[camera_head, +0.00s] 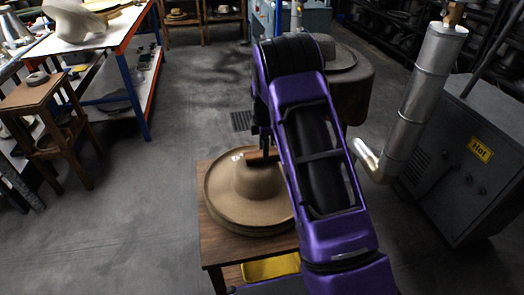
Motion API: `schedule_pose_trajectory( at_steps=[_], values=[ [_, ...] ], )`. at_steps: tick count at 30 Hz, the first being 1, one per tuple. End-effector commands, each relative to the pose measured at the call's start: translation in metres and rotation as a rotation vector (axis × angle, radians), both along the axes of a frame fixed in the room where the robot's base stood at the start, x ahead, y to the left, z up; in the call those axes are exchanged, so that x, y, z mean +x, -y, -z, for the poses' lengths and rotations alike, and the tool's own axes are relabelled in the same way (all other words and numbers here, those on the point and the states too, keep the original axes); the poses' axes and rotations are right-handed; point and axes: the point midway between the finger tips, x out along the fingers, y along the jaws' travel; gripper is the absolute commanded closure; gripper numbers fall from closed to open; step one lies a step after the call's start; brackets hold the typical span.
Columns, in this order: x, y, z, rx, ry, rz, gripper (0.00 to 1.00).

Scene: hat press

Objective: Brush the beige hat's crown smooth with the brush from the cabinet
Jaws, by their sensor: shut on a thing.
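The beige hat (246,205) has a wide round brim and lies crown up on a small wooden table (216,240), with its right side hidden behind my purple arm. My gripper (264,148) points down over the far side of the crown, partly hidden by the arm. It is shut on a dark brush (262,157), held low at the top of the crown. I cannot tell whether the bristles touch the felt. The cabinet cannot be made out for certain.
A grey machine marked "Hot" (476,151) with a metal pipe (421,92) stands at the right. A grey hat (341,58) rests on a dark stand behind my arm. A wooden stool (33,96) and workbench (127,25) stand left. Floor between is clear.

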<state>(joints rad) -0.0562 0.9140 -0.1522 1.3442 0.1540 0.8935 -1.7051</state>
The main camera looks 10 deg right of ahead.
Motion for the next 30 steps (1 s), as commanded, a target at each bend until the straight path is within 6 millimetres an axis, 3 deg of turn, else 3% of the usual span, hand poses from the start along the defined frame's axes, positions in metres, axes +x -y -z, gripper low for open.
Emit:
schedule_pose_trajectory(
  at_steps=[30],
  values=[
    [-0.001, -0.046, 0.002, 0.002, -0.004, 0.000, 0.95]
  ],
)
